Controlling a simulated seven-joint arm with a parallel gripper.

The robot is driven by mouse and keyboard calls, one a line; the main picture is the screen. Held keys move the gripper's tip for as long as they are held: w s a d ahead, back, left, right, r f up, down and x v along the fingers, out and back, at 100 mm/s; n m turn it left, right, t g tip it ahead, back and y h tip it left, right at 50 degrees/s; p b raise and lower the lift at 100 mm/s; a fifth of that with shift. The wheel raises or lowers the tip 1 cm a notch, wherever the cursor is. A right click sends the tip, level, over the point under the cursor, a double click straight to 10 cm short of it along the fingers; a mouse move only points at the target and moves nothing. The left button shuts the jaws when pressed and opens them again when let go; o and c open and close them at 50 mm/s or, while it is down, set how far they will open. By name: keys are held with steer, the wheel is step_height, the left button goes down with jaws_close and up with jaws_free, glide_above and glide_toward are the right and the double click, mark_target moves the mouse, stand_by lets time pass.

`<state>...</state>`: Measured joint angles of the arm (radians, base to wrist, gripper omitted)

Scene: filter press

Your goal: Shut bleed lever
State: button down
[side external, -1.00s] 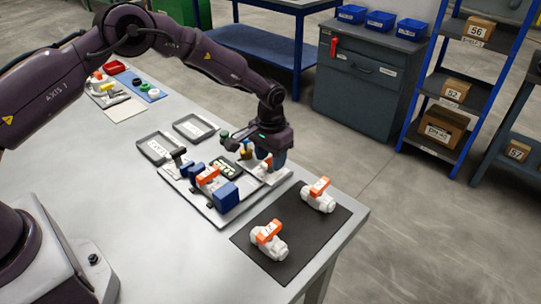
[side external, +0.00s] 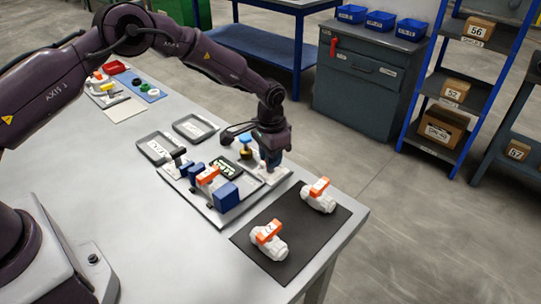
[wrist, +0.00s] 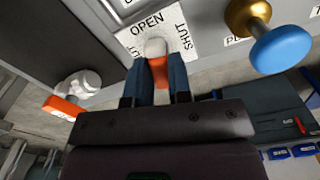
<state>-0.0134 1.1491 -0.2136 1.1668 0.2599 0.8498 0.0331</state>
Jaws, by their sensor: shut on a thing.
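The bleed lever (wrist: 158,70) is orange with a pale rounded end or hub on a white plate (wrist: 180,40). The plate is marked OPEN and SHUT; in the wrist view, SHUT is on the right. The lever points down from the hub in that view, away from OPEN and not in line with the SHUT word. My gripper (wrist: 159,78) is shut on the lever, with one blue finger on each side. In the side external view, my gripper (side external: 271,163) is low over the plate at the far right of the press board and hides the lever.
A blue knob on a brass stem (wrist: 280,45) stands close to my gripper. The press board also bears an orange-handled valve (side external: 208,175) and a blue block (side external: 226,196). Two loose orange-handled valves (side external: 268,240) (side external: 319,195) lie on a black mat (side external: 290,268) by the table edge.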

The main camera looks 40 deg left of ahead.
steer(key=m, duration=1.1)
steer(key=shift+m, duration=1.8)
steer(key=c, duration=1)
jaws_free()
steer(key=shift+c, duration=0.2)
step_height(320, 180, up, 13)
